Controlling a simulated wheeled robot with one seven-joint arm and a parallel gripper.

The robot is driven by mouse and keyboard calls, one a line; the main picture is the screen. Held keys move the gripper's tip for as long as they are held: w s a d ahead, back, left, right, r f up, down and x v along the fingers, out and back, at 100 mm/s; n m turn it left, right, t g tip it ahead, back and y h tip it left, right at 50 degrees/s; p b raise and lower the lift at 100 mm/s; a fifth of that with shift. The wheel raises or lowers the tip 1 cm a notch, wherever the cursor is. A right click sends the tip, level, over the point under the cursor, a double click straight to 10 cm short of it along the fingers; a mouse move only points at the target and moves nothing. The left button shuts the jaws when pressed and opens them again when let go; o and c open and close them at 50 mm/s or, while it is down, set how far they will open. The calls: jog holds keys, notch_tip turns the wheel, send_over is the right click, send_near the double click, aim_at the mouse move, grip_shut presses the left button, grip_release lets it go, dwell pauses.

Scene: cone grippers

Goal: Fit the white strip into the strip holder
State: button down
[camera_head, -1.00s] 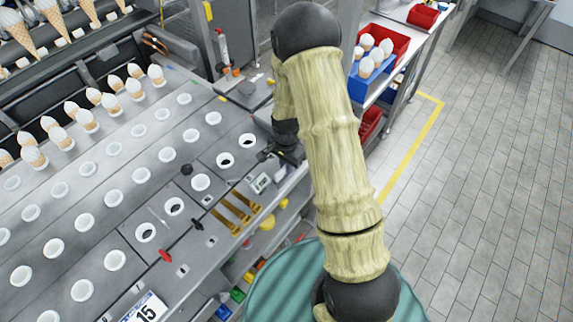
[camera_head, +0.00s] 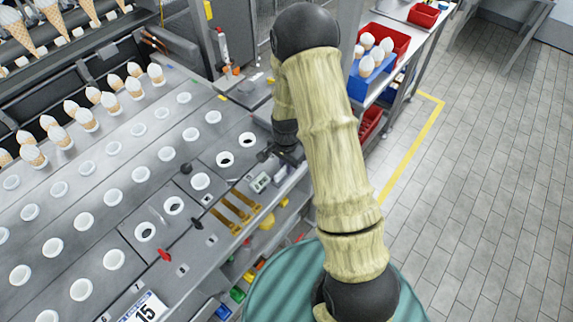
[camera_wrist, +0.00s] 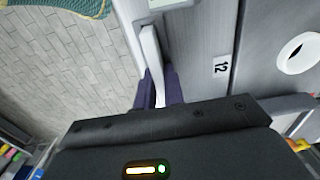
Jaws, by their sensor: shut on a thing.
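The white strip (camera_wrist: 151,50) shows in the wrist view as a narrow upright bar. Its lower end is between the two dark purple fingers of my gripper (camera_wrist: 160,88), which is shut on it. In the head view my gripper (camera_head: 268,154) is low at the right edge of the machine top, beside a holed plate, and the strip is too small or hidden there. In the wrist view the strip lies over or beside the edge of a grey metal plate (camera_wrist: 205,40). I cannot make out the strip holder for certain, nor whether the strip touches the plate.
A label reading 12 (camera_wrist: 221,67) and a white-rimmed hole (camera_wrist: 299,53) are right of the strip. A small display unit (camera_head: 260,182) and brass-coloured handles (camera_head: 236,210) sit along the machine edge.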

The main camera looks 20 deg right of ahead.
jog(key=shift+r+p, duration=0.3)
jog(key=shift+r, duration=0.05)
dwell(0.4)
jog(key=shift+f+b, duration=0.35)
jog(key=shift+f, duration=0.1)
dwell(2.3)
jog(key=c, duration=1.4)
grip_release()
jog(key=shift+r, duration=0.15)
notch_tip(320, 180, up, 17)
jog(key=b, duration=0.2)
jog(key=shift+b, duration=0.4)
